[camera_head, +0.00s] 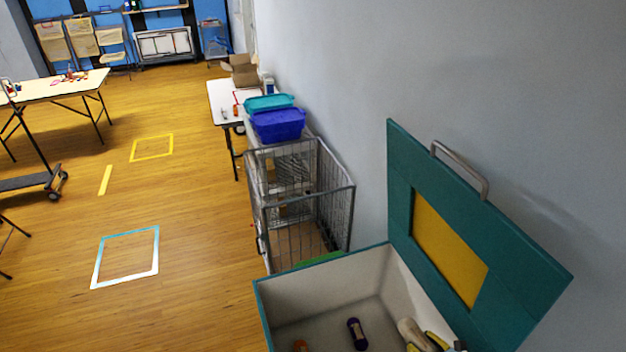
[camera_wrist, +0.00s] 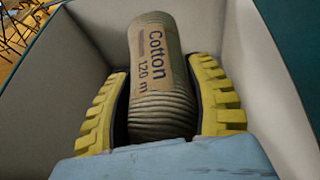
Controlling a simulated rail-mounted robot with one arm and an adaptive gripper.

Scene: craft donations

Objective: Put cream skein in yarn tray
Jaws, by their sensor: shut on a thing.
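The cream skein (camera_wrist: 160,62) has a tan label reading "Cotton 120 m". My gripper (camera_wrist: 163,88) has its two yellow ribbed fingers closed on either side of it. The skein's lower end is hidden by the gripper body. In the head view the skein (camera_head: 408,331) and my gripper (camera_head: 432,341) show at the bottom edge, inside a teal chest (camera_head: 325,263) with pale inner walls. A dark purple skein (camera_head: 357,333) lies on the chest floor, left of the gripper. I cannot tell which container is the yarn tray.
The chest's teal lid (camera_head: 402,190) stands open on the right, near the grey wall. A wire cage cart (camera_head: 305,190) stands behind the chest. Blue (camera_head: 279,124) and teal (camera_head: 268,102) bins sit beyond it. An orange item (camera_head: 301,346) lies in the chest. Open floor lies left.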

